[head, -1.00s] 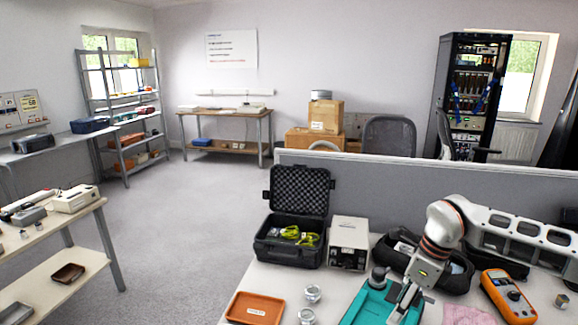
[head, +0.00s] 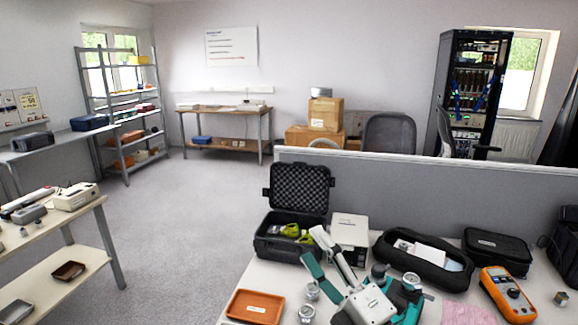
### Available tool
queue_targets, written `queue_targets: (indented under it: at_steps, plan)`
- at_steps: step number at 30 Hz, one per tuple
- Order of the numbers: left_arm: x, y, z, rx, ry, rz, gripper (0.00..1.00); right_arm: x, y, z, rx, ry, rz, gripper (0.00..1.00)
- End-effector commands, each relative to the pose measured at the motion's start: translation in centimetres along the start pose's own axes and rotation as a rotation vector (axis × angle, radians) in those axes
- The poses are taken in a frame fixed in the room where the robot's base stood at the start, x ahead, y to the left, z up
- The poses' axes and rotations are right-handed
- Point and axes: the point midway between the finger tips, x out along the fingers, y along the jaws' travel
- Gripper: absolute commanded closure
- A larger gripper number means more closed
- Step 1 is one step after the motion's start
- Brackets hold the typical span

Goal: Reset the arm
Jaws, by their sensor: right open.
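My right gripper (head: 312,246) is in the lower middle of the head view. Its pale body lies low over the desk and its two fingers point up and left. One finger is pale grey and the other teal. They are spread with nothing between them, in front of the open black hard case. From this view I cannot tell how high above the desk they are. The rest of my right arm is barely visible at the bottom edge. My left gripper is not in view.
The desk holds an orange tray (head: 255,306), silver weights (head: 306,314), the black hard case (head: 265,246), a white box (head: 349,229), a black pouch (head: 393,255), a black case (head: 497,246), an orange multimeter (head: 507,295) and a pink cloth (head: 468,309). A grey partition (head: 430,190) stands behind.

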Motion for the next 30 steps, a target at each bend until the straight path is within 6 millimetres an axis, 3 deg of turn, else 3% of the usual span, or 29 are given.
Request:
queue_targets:
  at_steps: [3, 6, 12, 15, 18, 30]
  plan:
    - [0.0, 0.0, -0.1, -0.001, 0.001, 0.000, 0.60, -4.5, -3.1, 6.0, 0.177, -0.285, -0.112, 0.45]
    - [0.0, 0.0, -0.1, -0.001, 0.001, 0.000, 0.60, -9.3, -6.1, 10.0, 0.292, -0.495, -0.215, 0.45]
    - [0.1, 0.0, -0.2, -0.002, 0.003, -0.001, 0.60, -21.0, -11.7, 14.4, 0.458, -0.854, -0.433, 0.45]
    - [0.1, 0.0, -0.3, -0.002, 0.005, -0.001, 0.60, -26.3, -13.5, 15.1, 0.507, -0.984, -0.527, 0.45]
    - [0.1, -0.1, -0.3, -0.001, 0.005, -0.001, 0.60, -30.3, -14.5, 15.2, 0.537, -1.077, -0.600, 0.45]
    - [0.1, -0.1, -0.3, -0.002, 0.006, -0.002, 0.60, -41.4, -16.0, 14.1, 0.595, -1.313, -0.803, 0.45]
